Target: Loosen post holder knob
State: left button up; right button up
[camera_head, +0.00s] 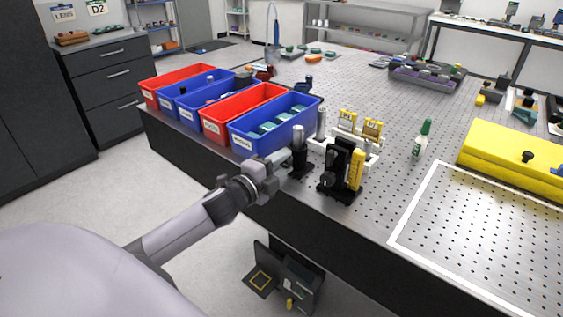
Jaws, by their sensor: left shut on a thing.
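A black post holder (299,162) with a silver post (298,135) standing up in it is near the front edge of the optical table. My left arm reaches in from the lower left. My left gripper (282,162) is at the left side of the post holder, with its fingers pointing at it, and it is shut on the post holder's knob. The knob itself is hidden by the fingers, so I cannot see its turn. My right gripper is not in view.
A black mount with a yellow part (356,170) stands close to the right of the post holder. A blue bin (275,130) and a red bin (225,122) stand behind to the left. A green-capped bottle (421,140) and a yellow case (505,152) are to the right. The white-outlined area is clear.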

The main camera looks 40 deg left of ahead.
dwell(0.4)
pick_arm(q)
jog(key=o, duration=1)
jog(key=shift+o, duration=0.2)
jog(key=s, duration=0.7)
jog(key=shift+a+r+b, duration=0.15)
jog(key=shift+a+b, duration=0.2)
jog(key=shift+b, duration=0.1)
